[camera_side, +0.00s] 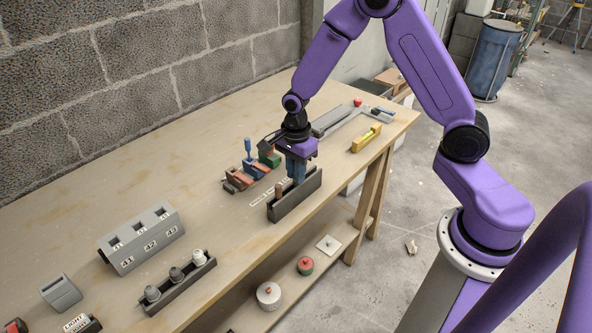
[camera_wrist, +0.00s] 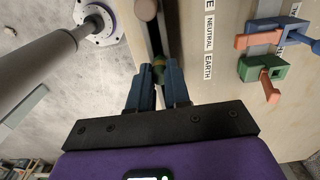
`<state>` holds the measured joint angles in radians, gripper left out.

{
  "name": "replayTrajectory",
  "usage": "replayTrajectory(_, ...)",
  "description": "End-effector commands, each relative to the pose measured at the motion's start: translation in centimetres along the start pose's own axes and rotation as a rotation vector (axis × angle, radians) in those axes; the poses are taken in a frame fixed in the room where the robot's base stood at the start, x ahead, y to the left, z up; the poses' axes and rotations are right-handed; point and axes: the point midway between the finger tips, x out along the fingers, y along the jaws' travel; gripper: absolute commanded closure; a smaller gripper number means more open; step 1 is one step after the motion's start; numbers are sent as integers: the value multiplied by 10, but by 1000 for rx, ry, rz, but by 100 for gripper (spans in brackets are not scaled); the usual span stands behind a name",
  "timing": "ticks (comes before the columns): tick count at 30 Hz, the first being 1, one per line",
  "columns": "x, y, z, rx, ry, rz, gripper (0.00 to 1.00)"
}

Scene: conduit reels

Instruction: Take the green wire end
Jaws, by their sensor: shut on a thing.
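My gripper (camera_side: 296,178) points down into the dark grey rack (camera_side: 296,203) near the table's front edge. In the wrist view my gripper (camera_wrist: 158,69) is shut on the green wire end (camera_wrist: 158,73), a small green and yellow piece between the blue fingertips. The fingers hide most of it. In the side view the green wire end is hidden behind the fingers and the rack wall. A brown wire end (camera_side: 279,190) stands in the same rack to its left, and it also shows at the top of the wrist view (camera_wrist: 145,9).
Labels reading NEUTRAL and EARTH (camera_wrist: 208,66) lie beside the rack. Red (camera_side: 238,180), blue (camera_side: 254,168) and green (camera_side: 268,157) terminal blocks stand behind it. A grey numbered box (camera_side: 141,239) and a rack of grey pieces (camera_side: 180,284) are at left. A yellow level (camera_side: 366,138) lies right.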

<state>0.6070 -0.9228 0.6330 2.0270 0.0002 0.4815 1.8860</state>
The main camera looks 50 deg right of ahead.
Motion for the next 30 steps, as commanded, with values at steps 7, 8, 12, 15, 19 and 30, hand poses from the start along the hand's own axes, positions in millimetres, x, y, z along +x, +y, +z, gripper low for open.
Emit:
replayTrajectory(7, -3, 0, 0, 0, 0, 0, 100)
replayTrajectory(8, -4, 0, 0, 0, 0, 0, 100)
replayTrajectory(12, -6, 0, 0, 0, 0, -1, 100)
replayTrajectory(15, -8, 0, 0, 0, 0, -1, 100)
replayTrajectory(19, -10, 0, 0, -1, 0, 0, 100)
replayTrajectory(30, -17, 0, 0, -1, 0, -1, 100)
